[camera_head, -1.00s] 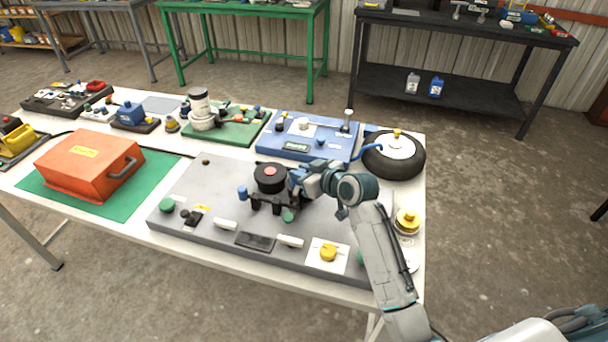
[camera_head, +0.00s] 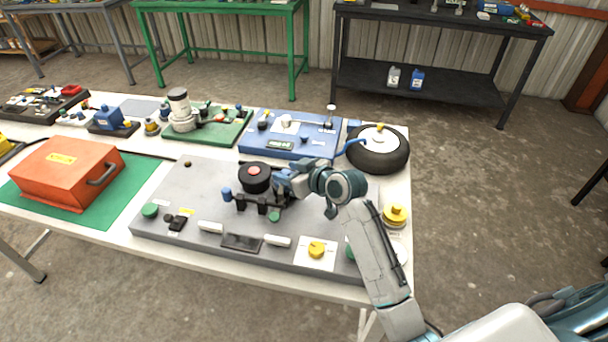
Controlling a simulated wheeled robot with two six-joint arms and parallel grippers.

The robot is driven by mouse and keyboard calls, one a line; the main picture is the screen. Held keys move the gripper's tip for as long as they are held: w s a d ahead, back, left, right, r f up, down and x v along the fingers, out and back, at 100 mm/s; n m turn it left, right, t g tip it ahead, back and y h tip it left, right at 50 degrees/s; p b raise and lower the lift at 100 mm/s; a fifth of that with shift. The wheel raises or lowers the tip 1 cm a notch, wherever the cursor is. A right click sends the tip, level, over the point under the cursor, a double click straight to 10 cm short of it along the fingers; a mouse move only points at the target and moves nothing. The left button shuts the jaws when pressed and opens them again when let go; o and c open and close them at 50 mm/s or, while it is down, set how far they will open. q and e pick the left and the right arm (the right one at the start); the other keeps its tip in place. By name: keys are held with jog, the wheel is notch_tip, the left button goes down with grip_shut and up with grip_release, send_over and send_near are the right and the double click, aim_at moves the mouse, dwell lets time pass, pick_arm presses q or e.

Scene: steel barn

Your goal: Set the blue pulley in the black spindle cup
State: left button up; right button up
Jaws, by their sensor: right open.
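A black round unit with a red centre (camera_head: 254,178) stands on black legs on the grey base plate (camera_head: 190,213). It is the black part closest to a spindle cup, but I cannot make out an open cup in it. A small blue cylindrical part (camera_head: 227,194) sits at its left side; I cannot tell whether this is the blue pulley. My right gripper (camera_head: 280,182) is open at the right side of the black unit. Its fingertips are close to the unit and partly blend with it, so contact is unclear. My left gripper is out of view.
An orange case (camera_head: 62,172) lies on a green mat (camera_head: 130,205) at left. A blue board (camera_head: 275,145), a green board (camera_head: 225,132) and a black wheel (camera_head: 380,160) stand behind the plate. A yellow knob (camera_head: 316,249) and yellow-topped part (camera_head: 396,214) are near my right arm.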

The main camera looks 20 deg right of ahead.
jog(key=b+v, duration=0.1)
jog(key=v, duration=1)
